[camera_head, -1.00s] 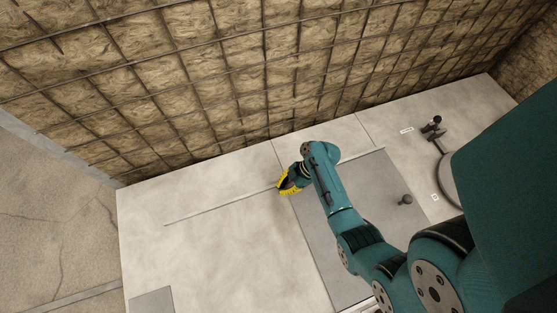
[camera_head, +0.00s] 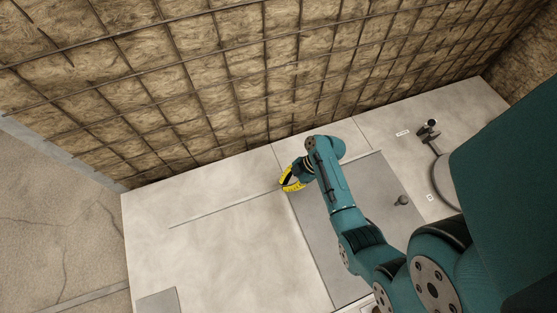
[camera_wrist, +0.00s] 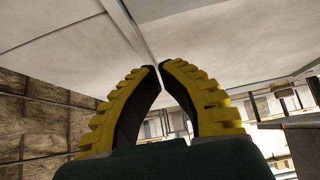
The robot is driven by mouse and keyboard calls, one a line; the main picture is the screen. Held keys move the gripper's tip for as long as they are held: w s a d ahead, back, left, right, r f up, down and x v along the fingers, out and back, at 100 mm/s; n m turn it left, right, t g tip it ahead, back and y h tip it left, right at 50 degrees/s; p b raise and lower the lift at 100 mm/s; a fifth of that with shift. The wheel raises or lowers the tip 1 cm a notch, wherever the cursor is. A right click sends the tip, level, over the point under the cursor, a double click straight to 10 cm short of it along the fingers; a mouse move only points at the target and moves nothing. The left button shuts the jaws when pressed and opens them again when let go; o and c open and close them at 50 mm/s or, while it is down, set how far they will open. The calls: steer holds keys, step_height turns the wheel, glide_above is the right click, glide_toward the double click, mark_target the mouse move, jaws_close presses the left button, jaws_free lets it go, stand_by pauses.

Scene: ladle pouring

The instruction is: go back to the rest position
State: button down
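In the wrist view, the dark inner sides of my gripper (camera_wrist: 160,66) lean together and the tips meet or nearly meet. I see nothing held between them. My teal arm reaches to it from the lower right and covers part of the panel.
The grey panel (camera_head: 315,245) carries a small dark knob (camera_head: 402,200). A dark fixture (camera_head: 428,129) stands at the right, by a round grey piece. A meshed rock wall (camera_head: 250,80) runs along the back.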

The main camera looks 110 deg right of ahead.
steer(key=shift+s+r, duration=0.25)
steer(key=shift+r, duration=0.3)
steer(key=shift+s+r, duration=0.2)
steer(key=shift+r, duration=0.3)
steer(key=shift+s+r, duration=0.1)
steer(key=shift+s, duration=0.15)
